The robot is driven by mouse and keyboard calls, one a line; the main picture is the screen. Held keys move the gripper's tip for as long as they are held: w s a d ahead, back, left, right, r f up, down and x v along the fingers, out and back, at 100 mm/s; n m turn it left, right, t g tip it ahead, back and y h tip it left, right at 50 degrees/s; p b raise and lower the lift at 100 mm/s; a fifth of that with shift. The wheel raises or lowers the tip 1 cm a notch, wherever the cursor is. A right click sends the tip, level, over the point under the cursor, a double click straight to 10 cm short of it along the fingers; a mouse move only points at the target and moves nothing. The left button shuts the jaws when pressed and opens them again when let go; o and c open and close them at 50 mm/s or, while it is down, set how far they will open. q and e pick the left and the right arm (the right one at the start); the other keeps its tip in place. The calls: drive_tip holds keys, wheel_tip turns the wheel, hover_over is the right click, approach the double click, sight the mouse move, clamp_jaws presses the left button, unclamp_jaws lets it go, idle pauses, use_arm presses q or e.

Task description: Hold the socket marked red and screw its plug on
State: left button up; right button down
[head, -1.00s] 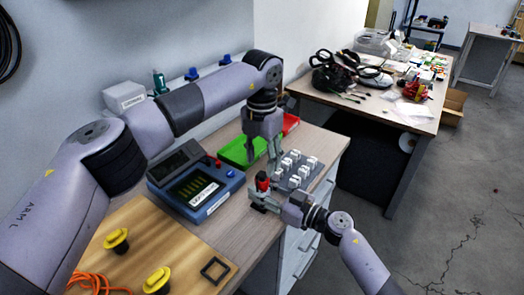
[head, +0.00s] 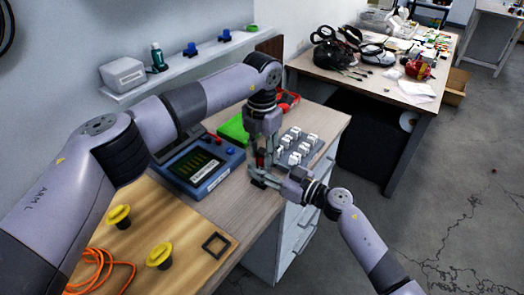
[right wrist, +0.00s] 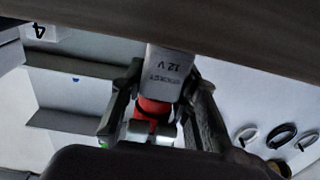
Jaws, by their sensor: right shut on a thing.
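The socket marked red (head: 260,160) stands near the front edge of the workbench, mostly hidden by my grippers in the head view. In the right wrist view its red band (right wrist: 152,106) shows between the fingers, below a grey part (right wrist: 168,72) lettered 12 V. My right gripper (head: 268,182) comes from the right and is shut on the socket. My left gripper (head: 261,158) points down over the socket, one finger on each side of the red part. Whether its fingers touch is hidden. I cannot make out the plug separately.
A grey tray of several white pieces (head: 297,148) lies just behind the grippers. A wooden board (head: 190,235) with yellow knobs and a black square frame lies in front.

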use_arm(q)
clamp_jaws()
drive_tip(key=o, duration=0.6)
unclamp_jaws()
drive_tip(key=shift+c, duration=0.2)
drive_tip(key=shift+r, duration=0.1)
wheel_tip(320, 180, up, 12)
use_arm(e)
drive_tip(key=c, duration=1.2)
unclamp_jaws()
drive_tip(key=shift+o, duration=0.2)
